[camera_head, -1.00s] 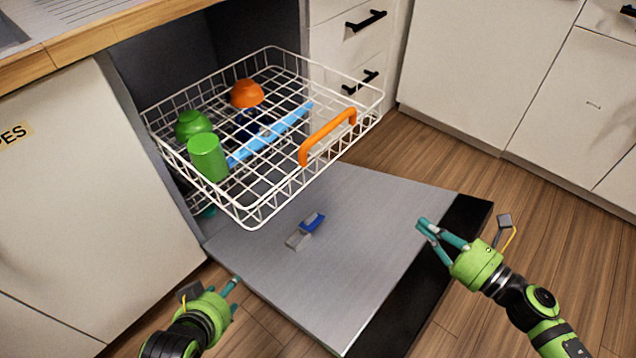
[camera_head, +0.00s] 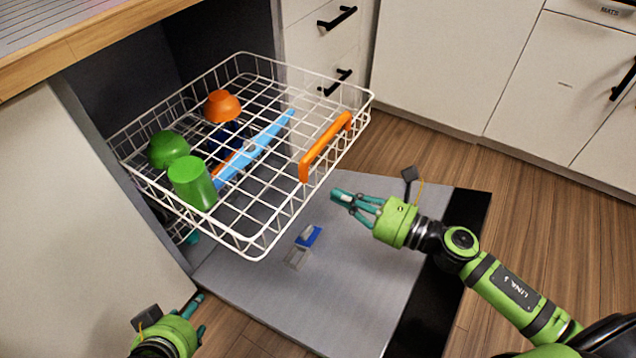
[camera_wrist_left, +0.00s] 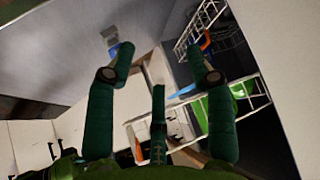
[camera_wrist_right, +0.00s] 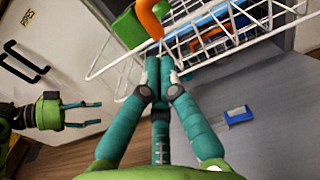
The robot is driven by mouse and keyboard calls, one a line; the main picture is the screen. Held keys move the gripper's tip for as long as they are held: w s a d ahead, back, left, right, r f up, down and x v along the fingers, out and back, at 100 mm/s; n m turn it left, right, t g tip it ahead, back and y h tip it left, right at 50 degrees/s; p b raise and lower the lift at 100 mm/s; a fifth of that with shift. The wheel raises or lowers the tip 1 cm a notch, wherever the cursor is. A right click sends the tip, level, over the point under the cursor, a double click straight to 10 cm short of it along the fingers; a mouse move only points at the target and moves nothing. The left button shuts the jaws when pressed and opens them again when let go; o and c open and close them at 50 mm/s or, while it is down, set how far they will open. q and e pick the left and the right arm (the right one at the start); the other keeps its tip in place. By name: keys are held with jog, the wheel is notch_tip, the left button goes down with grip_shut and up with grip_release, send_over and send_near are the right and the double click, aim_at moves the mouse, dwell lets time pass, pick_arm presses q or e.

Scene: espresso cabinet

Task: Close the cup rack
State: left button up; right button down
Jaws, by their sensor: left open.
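The white wire cup rack (camera_head: 262,240) is pulled out of the dark cabinet opening, above the lowered door (camera_head: 350,280). Its orange handle (camera_head: 326,148) is on the front side and shows at the top of the right wrist view (camera_wrist_right: 150,18). My right gripper (camera_head: 336,195) is shut and empty, just in front of and below the handle, apart from it; its fingertips meet in the right wrist view (camera_wrist_right: 157,60). My left gripper (camera_head: 200,315) is open and empty, low at the left; its spread fingers show in the left wrist view (camera_wrist_left: 160,65).
The rack holds a green cup (camera_head: 191,183), a green bowl (camera_head: 167,150), an orange bowl (camera_head: 222,105) and a light blue utensil (camera_head: 260,145). A blue-and-grey piece (camera_head: 308,236) is on the door. Drawers (camera_head: 325,50) flank the opening; wooden floor lies right.

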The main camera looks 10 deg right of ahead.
aim_at(306, 180)
jog(key=x, duration=0.5)
jog(key=shift+w+a, duration=0.2)
jog(key=shift+w, duration=0.1)
pick_arm(q)
jog(key=s, duration=0.1)
jog(key=s+a+f+g, duration=0.1)
jog(key=s+f+g, duration=0.1)
jog(key=shift+s+a+y, duration=0.25)
jog(key=shift+s+y, duration=0.05)
jog(key=shift+s, duration=0.05)
